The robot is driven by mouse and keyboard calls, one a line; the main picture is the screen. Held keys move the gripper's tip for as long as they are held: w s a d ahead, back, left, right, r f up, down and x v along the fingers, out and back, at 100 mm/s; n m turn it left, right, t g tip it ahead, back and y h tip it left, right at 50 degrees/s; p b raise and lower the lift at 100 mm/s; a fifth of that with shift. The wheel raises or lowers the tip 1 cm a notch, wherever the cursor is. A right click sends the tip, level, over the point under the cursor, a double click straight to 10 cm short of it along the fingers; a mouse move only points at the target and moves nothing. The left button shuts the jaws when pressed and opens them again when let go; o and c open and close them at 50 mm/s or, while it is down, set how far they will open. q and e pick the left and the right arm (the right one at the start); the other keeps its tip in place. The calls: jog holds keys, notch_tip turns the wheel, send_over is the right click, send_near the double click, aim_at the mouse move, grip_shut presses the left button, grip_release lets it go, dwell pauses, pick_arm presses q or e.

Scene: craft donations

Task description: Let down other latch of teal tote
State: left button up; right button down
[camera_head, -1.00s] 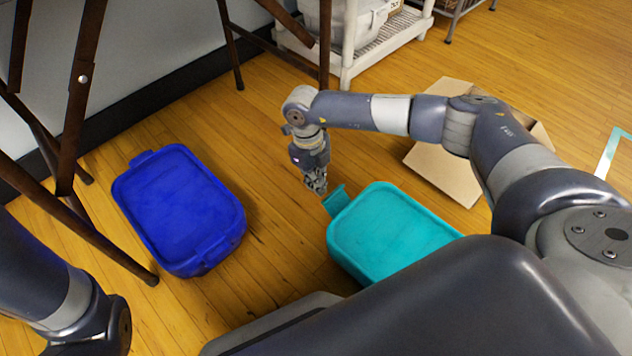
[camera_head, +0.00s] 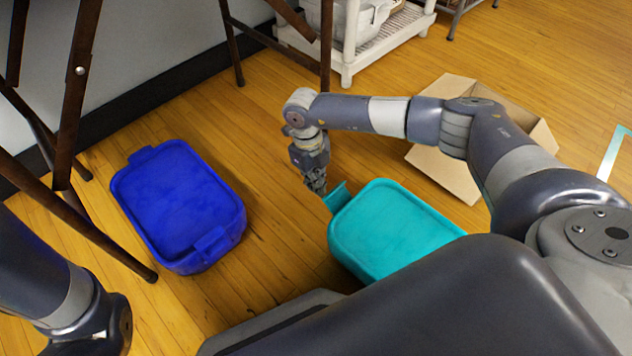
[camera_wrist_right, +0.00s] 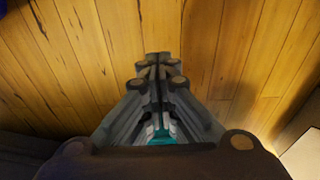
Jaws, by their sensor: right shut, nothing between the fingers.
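The teal tote (camera_head: 392,232) stands on the floor right of centre in the head view, its lid on. A teal latch (camera_head: 337,197) at its left end sticks up and outward. My right gripper (camera_head: 319,190) points down just left of this latch, shut and empty; I cannot tell whether it touches the latch. In the right wrist view the fingers of my right gripper (camera_wrist_right: 160,62) are together over bare floor, with a bit of teal (camera_wrist_right: 163,137) low between the finger links. My left gripper is out of view.
A blue lidded tote (camera_head: 178,205) stands on the floor to the left. An open cardboard box (camera_head: 445,176) lies behind the teal tote. Dark table legs (camera_head: 75,110) stand at the left, and a white shelf (camera_head: 365,45) at the back. Floor between the totes is clear.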

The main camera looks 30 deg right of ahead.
jog(key=shift+f, duration=0.25)
jog(key=shift+w+f+b, duration=0.15)
jog(key=shift+f+b, duration=0.25)
jog(key=shift+f, duration=0.2)
dwell(0.4)
jog(key=shift+w+a+f+b, duration=0.1)
jog(key=shift+f+b, duration=0.25)
jog(key=shift+f, duration=0.3)
jog(key=shift+w+f+b, duration=0.1)
jog(key=shift+f+b, duration=0.25)
jog(key=shift+f, duration=0.3)
jog(key=shift+f, duration=0.2)
jog(key=shift+w+f+b, duration=0.1)
jog(key=shift+f+b, duration=0.3)
jog(key=shift+f, duration=0.1)
jog(key=shift+f, duration=0.1)
